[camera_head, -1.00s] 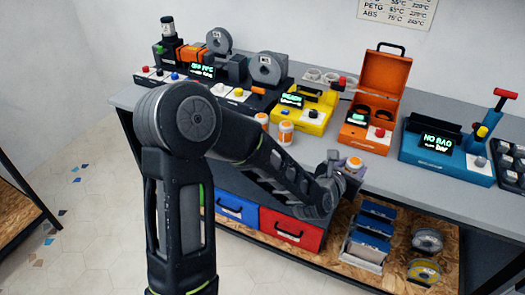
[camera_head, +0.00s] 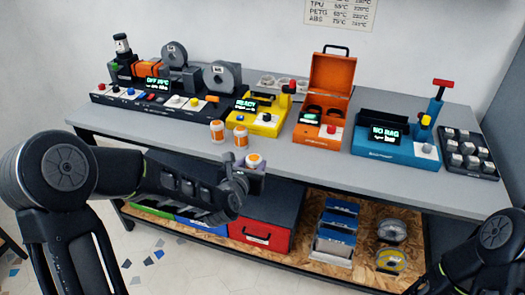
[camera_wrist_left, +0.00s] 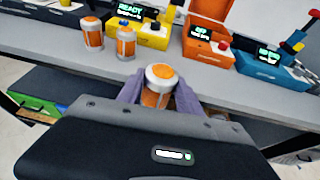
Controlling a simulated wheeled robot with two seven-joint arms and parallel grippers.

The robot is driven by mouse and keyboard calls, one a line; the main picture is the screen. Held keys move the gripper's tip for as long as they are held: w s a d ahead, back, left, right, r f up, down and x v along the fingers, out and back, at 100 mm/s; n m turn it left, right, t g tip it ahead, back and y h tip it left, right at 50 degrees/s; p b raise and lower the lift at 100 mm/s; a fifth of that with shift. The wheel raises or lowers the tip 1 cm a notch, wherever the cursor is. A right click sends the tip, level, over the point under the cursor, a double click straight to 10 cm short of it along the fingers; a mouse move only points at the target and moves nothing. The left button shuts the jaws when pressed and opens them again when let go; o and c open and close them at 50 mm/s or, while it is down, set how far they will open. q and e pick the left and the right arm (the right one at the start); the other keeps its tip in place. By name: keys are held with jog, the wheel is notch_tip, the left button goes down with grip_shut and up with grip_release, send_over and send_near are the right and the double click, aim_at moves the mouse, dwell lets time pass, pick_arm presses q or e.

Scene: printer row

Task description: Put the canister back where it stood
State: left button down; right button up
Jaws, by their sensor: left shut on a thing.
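My left gripper (camera_head: 249,170) is shut on an orange-and-white canister (camera_head: 254,160). In the left wrist view the canister (camera_wrist_left: 162,82) stands upright between the two purple-grey fingers (camera_wrist_left: 160,95), its orange lid facing up. It is held in front of the table's front edge, clear of the grey tabletop (camera_head: 330,165) in the picture. Two similar canisters stand on the tabletop near that edge, one at left (camera_head: 217,131) and one at right (camera_head: 240,138). Of my right arm only a dark part shows at the lower right; its gripper is out of view.
An orange open-lidded box (camera_head: 322,110) and a blue machine (camera_head: 395,140) stand farther right. Below are a red bin (camera_head: 268,236) and spools (camera_head: 391,230).

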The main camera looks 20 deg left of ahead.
pick_arm(q)
jog(key=w+r+m+h+b, duration=0.1)
jog(key=w+r, duration=0.3)
jog(key=w, duration=0.4)
jog(key=w+a+r+m+h+b, duration=0.1)
jog(key=w+r+m+h+b, duration=0.1)
jog(key=w, duration=0.6)
jog(key=shift+a+r+h+b, duration=0.15)
jog(key=shift+r+h+b, duration=0.2)
jog(key=shift+r, duration=0.55)
notch_tip(320, 180, down, 6)
jog(key=b, duration=0.1)
jog(key=shift+f, duration=0.2)
jog(key=shift+f, duration=0.1)
notch_tip(320, 180, down, 4)
jog(key=shift+r, duration=0.25)
